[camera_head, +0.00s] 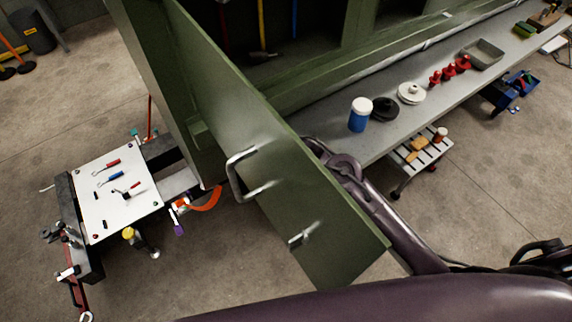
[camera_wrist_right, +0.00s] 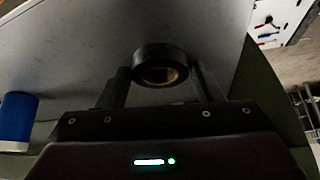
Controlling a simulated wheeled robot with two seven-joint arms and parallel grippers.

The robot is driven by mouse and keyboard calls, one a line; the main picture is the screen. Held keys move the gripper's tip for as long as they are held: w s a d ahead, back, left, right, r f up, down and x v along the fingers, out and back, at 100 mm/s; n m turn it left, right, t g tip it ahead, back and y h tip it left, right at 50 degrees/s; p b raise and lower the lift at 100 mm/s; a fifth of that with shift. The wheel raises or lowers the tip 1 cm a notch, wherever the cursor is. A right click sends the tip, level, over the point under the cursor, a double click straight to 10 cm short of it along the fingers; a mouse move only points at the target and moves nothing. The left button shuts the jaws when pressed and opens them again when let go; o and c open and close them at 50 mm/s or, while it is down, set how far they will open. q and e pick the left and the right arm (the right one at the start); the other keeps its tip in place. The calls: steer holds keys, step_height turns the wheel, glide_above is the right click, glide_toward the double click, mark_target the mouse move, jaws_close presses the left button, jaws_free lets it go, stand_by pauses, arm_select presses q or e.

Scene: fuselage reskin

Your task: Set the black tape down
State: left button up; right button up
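The black tape (camera_wrist_right: 160,66) is a ring-shaped roll between the fingertips of my right gripper (camera_wrist_right: 162,75) in the right wrist view. Its hole faces the camera, and the fingers close on both sides of it. The grey workbench (camera_wrist_right: 85,45) lies beyond the roll; I cannot tell whether they touch. In the head view my right arm comes in from the right, and its gripper end (camera_head: 318,148) is largely hidden behind the green door panel (camera_head: 300,205). The roll cannot be made out there. My left gripper is not in view.
On the workbench (camera_head: 372,147) stand a blue jar with a white lid (camera_head: 360,115), a black disc (camera_head: 384,109), a white disc (camera_head: 411,93), red pieces (camera_head: 449,72) and a grey tray (camera_head: 483,53). A cart with a white tool board (camera_head: 120,205) stands left.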

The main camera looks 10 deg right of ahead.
steer(key=o, duration=0.3)
steer(key=shift+w, duration=0.1)
steer(key=shift+s+r, duration=0.2)
steer(key=shift+r, duration=0.2)
steer(key=v, duration=1.1)
steer(key=shift+r+b, duration=0.25)
steer(key=shift+b, duration=0.05)
steer(key=shift+d, duration=0.15)
